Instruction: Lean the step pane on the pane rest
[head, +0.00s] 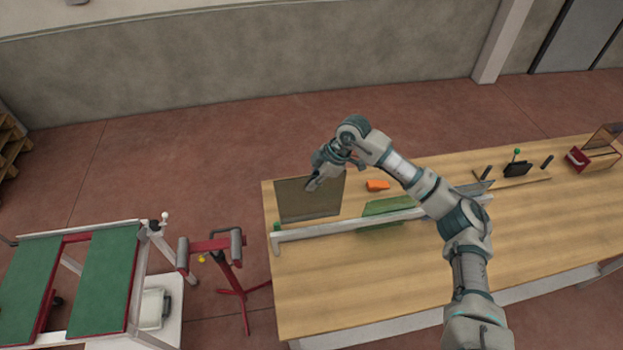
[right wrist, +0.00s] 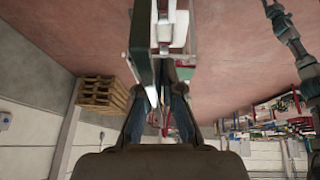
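A brown see-through pane (head: 308,200) is at the left end of the wooden table, behind a pale rail (head: 330,226). A green see-through pane (head: 385,213) is at the rail's middle. Which pane is the step pane, and whether the rail is the pane rest, I cannot tell. My right gripper (head: 314,184) overlaps the brown pane's upper part in the head view. In the right wrist view its fingers (right wrist: 163,92) converge with a narrow gap; whether they hold the pane's edge is unclear. My left gripper is out of view.
An orange block (head: 377,185) lies behind the rail. A red holder (head: 578,158) with a brown pane (head: 604,138) is at the far right. Left of the table stand a red stand (head: 232,275) and a green-topped rack (head: 110,265). The table's front part (head: 420,285) is clear.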

